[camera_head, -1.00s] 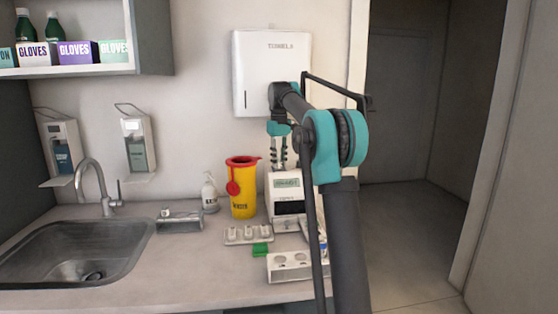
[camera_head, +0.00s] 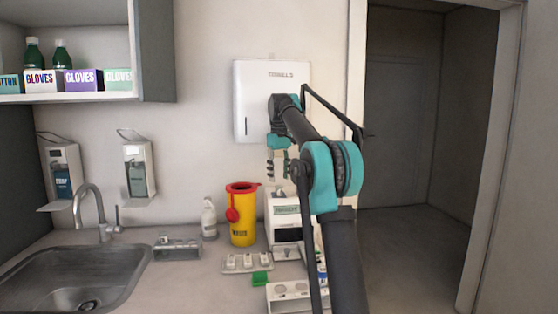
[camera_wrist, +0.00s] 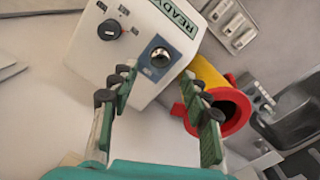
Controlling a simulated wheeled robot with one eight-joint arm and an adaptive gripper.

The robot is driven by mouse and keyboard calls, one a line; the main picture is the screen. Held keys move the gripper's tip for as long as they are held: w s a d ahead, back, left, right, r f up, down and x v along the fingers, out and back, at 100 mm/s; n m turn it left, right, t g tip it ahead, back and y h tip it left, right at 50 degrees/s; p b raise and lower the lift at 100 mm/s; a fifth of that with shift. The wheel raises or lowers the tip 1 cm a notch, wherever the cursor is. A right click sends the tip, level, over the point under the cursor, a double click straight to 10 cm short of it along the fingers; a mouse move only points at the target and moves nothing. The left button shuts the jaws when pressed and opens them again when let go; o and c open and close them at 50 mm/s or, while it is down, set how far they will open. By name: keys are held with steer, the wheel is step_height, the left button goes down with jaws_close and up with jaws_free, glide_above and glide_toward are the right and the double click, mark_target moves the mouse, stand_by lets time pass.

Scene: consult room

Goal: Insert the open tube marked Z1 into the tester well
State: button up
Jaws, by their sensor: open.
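The white tester (camera_head: 282,208) stands on the counter below my gripper (camera_head: 277,170). In the wrist view the tester (camera_wrist: 140,80) shows a "READY" label, a black knob and a round, shiny well (camera_wrist: 160,57) in a dark surround. I cannot tell whether a tube sits in that well. My gripper (camera_wrist: 157,90) is open, its fingers spread with nothing visible between them, above the tester's top and apart from it. I cannot pick out a tube marked Z1 in either view; lettering that small is not readable.
A yellow waste bin (camera_head: 242,218) with a red rim stands left of the tester. A white rack (camera_head: 285,291), a green block (camera_head: 260,279) and a tray with several small white items (camera_head: 247,263) lie in front. The sink (camera_head: 75,275) is at left.

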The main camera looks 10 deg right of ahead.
step_height(320, 180, up, 7)
stand_by(0.4)
stand_by(0.4)
